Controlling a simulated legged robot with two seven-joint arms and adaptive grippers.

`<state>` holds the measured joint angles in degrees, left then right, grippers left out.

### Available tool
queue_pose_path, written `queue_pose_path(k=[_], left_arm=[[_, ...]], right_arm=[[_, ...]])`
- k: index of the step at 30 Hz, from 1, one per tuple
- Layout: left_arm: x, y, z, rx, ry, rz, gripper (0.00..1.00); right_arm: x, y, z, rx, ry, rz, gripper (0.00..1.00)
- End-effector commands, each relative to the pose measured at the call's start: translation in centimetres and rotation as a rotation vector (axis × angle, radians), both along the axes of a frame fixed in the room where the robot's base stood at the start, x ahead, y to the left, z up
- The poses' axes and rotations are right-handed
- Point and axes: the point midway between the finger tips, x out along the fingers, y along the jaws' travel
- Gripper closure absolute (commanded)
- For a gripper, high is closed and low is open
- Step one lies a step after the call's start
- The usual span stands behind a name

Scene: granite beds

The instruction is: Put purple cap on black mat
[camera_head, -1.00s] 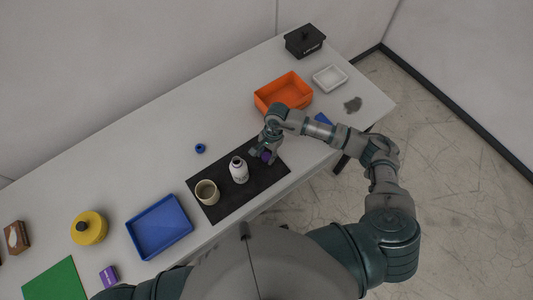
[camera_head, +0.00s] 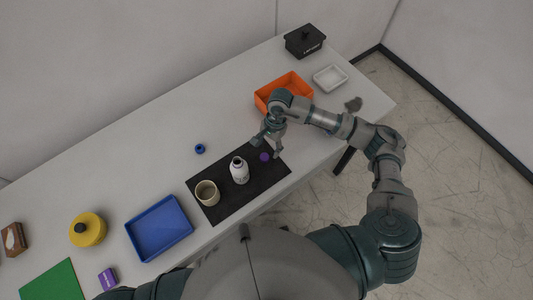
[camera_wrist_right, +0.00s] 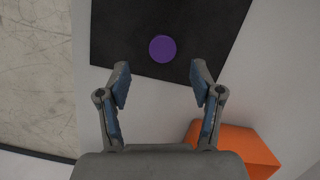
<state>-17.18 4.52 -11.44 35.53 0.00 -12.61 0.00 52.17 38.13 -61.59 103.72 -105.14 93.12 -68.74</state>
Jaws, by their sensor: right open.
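The purple cap (camera_head: 264,157) lies on the black mat (camera_head: 227,204), near the mat's right end in the head view. In the right wrist view the round purple cap (camera_wrist_right: 162,48) lies flat on the black mat (camera_wrist_right: 115,35), just beyond my fingertips. My right gripper (camera_head: 265,147) is open and empty, raised above the mat's edge and apart from the cap. Its two spread fingers (camera_wrist_right: 160,78) show in the right wrist view with nothing between them. My left gripper is not in view.
A white bottle (camera_head: 239,171) and a beige cup (camera_head: 207,193) stand on the mat left of the cap. An orange tray (camera_head: 284,91) lies behind my right arm. A blue tray (camera_head: 159,228) is left of the mat. A small blue ring-like piece (camera_head: 200,148) lies behind the mat.

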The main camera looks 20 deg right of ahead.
Motion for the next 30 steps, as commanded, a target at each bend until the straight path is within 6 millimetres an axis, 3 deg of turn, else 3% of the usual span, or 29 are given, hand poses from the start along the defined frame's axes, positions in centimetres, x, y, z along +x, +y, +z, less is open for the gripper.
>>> queue_pose_path(k=[6, 10, 30], left_arm=[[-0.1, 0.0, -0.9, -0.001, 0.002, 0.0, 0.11], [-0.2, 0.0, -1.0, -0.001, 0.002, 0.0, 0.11], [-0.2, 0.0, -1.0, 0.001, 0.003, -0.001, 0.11]], right_arm=[[0.7, -0.9, 4.3, 0.0, -0.004, 0.0, 0.34], [0.8, -1.2, 5.8, 0.001, -0.002, 0.0, 0.34], [0.9, -1.4, 6.4, 0.001, 0.0, 0.0, 0.34]])
